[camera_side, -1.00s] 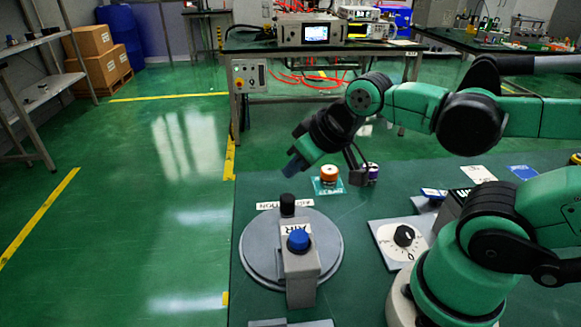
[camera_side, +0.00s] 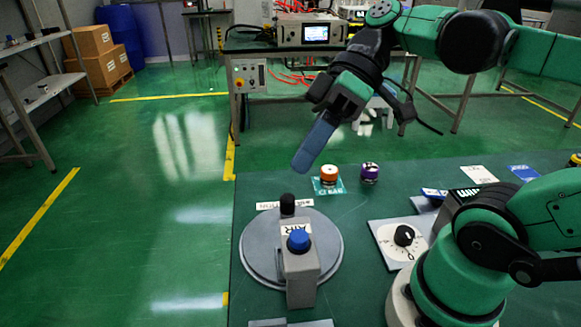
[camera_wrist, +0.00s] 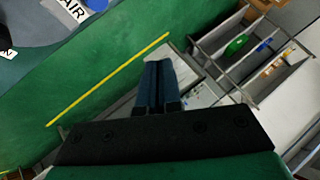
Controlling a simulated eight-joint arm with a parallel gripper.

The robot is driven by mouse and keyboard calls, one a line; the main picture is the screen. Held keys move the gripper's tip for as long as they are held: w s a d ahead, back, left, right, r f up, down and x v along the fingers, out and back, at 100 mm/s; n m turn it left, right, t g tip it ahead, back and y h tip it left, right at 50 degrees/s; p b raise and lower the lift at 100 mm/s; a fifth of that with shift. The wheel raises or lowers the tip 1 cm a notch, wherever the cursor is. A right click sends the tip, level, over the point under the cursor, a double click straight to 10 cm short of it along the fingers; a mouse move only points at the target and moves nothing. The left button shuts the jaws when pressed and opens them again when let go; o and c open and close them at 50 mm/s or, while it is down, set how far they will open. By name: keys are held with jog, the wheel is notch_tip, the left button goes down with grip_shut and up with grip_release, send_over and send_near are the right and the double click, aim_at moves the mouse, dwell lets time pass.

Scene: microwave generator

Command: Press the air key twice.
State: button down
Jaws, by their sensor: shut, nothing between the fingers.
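The air key is a blue round button (camera_side: 298,240) on a grey box (camera_side: 301,275) labelled AIR, in the side view. The box stands on a round grey plate (camera_side: 258,262) on the green table. A black knob (camera_side: 287,204) stands just behind it. My gripper (camera_side: 302,168) is shut and empty, tilted down and left, in the air above and behind the button, apart from it. In the wrist view the closed fingers (camera_wrist: 159,66) show at the middle, and the AIR label (camera_wrist: 74,9) is at the upper left.
A panel with a black dial (camera_side: 404,236) lies right of the box. The table's left edge is near the plate; green floor lies beyond.

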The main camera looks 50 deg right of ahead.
aim_at(305, 233)
jog(key=shift+f, duration=4.45)
jog(key=shift+f, duration=0.4)
jog(key=shift+f, duration=0.55)
jog(key=shift+r, duration=1)
jog(key=shift+r, duration=0.1)
jog(key=shift+r, duration=2.4)
